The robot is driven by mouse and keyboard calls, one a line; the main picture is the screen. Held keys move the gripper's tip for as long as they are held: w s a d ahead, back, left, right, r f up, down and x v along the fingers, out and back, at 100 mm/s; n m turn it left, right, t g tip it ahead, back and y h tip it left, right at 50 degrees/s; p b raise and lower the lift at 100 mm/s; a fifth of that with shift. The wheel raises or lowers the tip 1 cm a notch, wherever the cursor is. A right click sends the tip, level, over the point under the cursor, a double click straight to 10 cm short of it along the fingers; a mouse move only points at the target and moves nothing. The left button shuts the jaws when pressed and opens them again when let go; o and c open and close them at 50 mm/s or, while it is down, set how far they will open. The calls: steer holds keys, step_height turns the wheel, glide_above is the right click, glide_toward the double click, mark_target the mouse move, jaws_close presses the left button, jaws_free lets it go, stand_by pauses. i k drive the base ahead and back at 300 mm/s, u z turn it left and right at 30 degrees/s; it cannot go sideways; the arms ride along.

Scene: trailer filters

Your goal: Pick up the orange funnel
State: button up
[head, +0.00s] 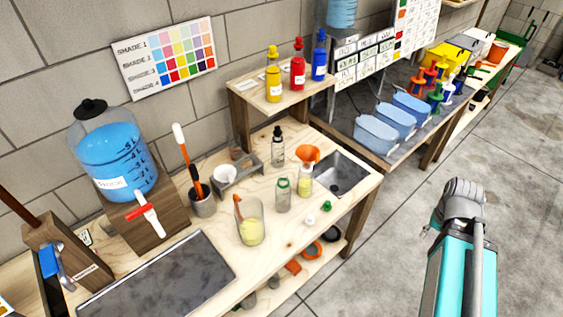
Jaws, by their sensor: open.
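The orange funnel (309,153) is on the wooden workbench (350,200), close to the left edge of the sink. It appears to sit in the mouth of a small clear bottle (305,182) with pale yellow contents; the exact contact is too small to tell. No gripper fingers can be made out. A teal and grey part of my own arm or body shows at the lower right, over the floor and apart from the bench.
Beside the funnel stand a green-capped bottle (283,195), a black-topped bottle (278,147) and a glass beaker (250,222). A sink (342,174) lies to the right. A raised shelf (285,97) carries coloured bottles behind. The floor (400,240) at right is clear.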

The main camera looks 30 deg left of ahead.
mark_target(308, 153)
steer(key=u, duration=1.6)
